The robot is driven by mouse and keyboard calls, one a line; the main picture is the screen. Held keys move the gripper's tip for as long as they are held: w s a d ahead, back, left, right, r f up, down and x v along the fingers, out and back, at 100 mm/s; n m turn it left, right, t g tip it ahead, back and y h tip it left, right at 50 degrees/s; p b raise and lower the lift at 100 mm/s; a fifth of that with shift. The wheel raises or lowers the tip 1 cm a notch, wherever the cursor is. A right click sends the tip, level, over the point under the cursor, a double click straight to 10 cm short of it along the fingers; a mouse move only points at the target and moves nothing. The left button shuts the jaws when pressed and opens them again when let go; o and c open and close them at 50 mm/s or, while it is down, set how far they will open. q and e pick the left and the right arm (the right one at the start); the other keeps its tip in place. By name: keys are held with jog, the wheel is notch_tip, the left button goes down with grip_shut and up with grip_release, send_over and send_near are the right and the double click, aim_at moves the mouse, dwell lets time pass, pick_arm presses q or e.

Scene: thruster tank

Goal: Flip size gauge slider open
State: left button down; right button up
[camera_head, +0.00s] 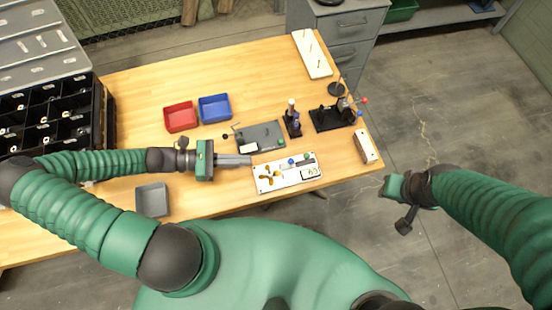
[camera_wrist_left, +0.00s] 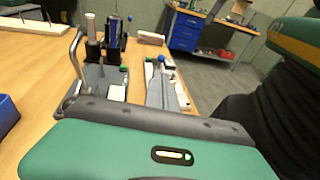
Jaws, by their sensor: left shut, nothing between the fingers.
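A white panel (camera_head: 287,173) with brass parts, a blue knob, a green knob and a small display lies near the table's front edge. It looks like the size gauge; which part is its slider I cannot tell.
A grey plate device (camera_head: 260,136) with a bent metal handle (camera_wrist_left: 76,62) lies just behind the panel. Behind it stand a black holder (camera_head: 293,124) and a black fixture (camera_head: 333,117). Red (camera_head: 181,117) and blue (camera_head: 214,108) bins and a grey tray (camera_head: 152,200) are further left.

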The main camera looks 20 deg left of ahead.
aim_at(282, 164)
pick_arm(q)
jog(key=x, duration=1)
jog(key=shift+d, duration=0.2)
jog(key=shift+w+d+r+p, duration=0.15)
jog(key=shift+w+d+p, duration=0.05)
jog(key=shift+d+p, duration=0.15)
jog(key=shift+w+d+p, duration=0.35)
jog(key=shift+d, duration=0.2)
jog(key=shift+a, duration=0.1)
